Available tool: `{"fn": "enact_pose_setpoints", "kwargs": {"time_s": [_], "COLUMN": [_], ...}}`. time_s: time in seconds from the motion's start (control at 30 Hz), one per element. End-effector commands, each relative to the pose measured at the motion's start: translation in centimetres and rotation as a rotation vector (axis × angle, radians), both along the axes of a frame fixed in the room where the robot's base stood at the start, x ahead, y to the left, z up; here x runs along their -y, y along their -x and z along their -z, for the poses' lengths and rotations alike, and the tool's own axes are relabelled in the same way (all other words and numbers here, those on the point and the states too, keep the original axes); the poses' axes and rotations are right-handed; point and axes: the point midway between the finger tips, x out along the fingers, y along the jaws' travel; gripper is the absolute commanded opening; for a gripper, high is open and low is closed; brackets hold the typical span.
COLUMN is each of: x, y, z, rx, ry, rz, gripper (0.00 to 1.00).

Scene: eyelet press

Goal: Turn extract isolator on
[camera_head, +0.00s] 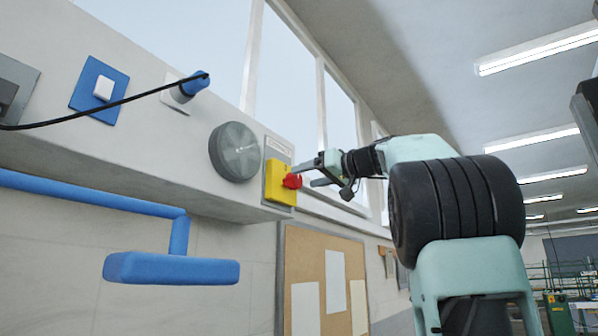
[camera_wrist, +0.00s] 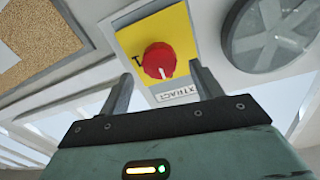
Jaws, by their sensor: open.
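The extract isolator is a yellow box (camera_head: 279,183) with a red rotary knob (camera_head: 292,181), fixed on the wall panel. In the wrist view the red knob (camera_wrist: 159,61) sits on the yellow plate (camera_wrist: 183,33), above a white label reading "EXTRACT" (camera_wrist: 178,96). A white mark shows on the knob's lower edge in that view. My gripper (camera_head: 315,173) is open, just to the right of the knob. In the wrist view my gripper's two fingers (camera_wrist: 162,82) stand apart on either side of and below the knob, with nothing between them. I cannot tell whether they touch it.
A round grey disc (camera_head: 235,151) is on the wall left of the isolator. Further left are a blue plug with a black cable (camera_head: 190,87) and a blue-framed switch (camera_head: 99,90). A blue pipe (camera_head: 95,198) and a corkboard (camera_head: 309,254) are below.

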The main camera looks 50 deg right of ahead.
Motion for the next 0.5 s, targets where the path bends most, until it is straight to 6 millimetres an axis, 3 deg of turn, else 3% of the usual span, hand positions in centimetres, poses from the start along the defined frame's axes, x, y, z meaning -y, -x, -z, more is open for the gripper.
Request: {"fn": "enact_pose_setpoints", "kwargs": {"time_s": [0.2, 0.5], "x": [0.0, -0.1], "y": [-2.9, -3.8], "z": [-0.2, 0.0], "rx": [-0.001, 0.0], "ry": [-0.002, 0.0], "rz": [0.0, 0.001], "gripper": [0.65, 0.65]}}
